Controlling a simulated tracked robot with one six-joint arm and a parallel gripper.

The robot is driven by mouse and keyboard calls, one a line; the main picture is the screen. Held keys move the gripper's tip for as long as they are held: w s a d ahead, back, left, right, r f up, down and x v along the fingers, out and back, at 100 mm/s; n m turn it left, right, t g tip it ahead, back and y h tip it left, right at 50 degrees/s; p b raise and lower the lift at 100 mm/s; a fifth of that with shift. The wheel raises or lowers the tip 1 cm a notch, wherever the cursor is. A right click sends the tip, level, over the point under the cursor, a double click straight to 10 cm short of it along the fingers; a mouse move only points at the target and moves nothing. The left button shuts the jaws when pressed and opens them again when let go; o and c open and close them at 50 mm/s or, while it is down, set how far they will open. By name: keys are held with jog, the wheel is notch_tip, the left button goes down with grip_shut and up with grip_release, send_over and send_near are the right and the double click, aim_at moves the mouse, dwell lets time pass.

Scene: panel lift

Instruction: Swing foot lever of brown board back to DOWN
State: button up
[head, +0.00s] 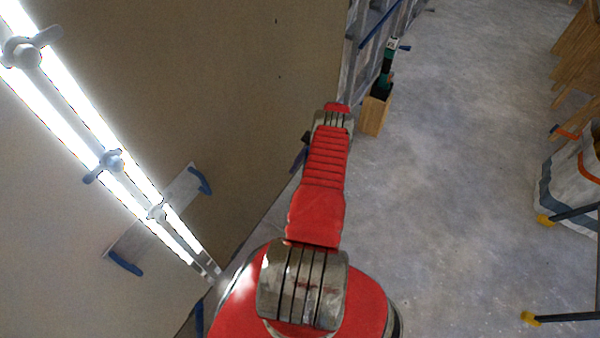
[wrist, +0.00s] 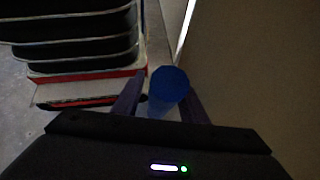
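The brown board (head: 255,85) stands upright across the left and middle of the head view. Its brown face also fills the right side of the wrist view (wrist: 260,70). A blue round-ended handle (wrist: 168,86), which looks like the foot lever, points toward the wrist camera beside the board. My gripper (wrist: 158,98) is open, with its dark fingers on either side of this handle. A gap shows at the left finger; the handle overlaps the right finger, and I cannot tell if they touch. In the head view my red arm hides the gripper and lever.
A bright strip with wing nuts (head: 110,162) runs along the board's left side, crossed by a blue-handled bar (head: 155,217). A wooden box (head: 375,113) holding a tool stands beyond my arm. A bag (head: 570,185) stands at right. The middle-right floor (head: 460,170) is clear.

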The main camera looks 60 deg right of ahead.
notch_tip(320, 180, up, 9)
dwell(0.8)
jog(key=shift+c, duration=0.5)
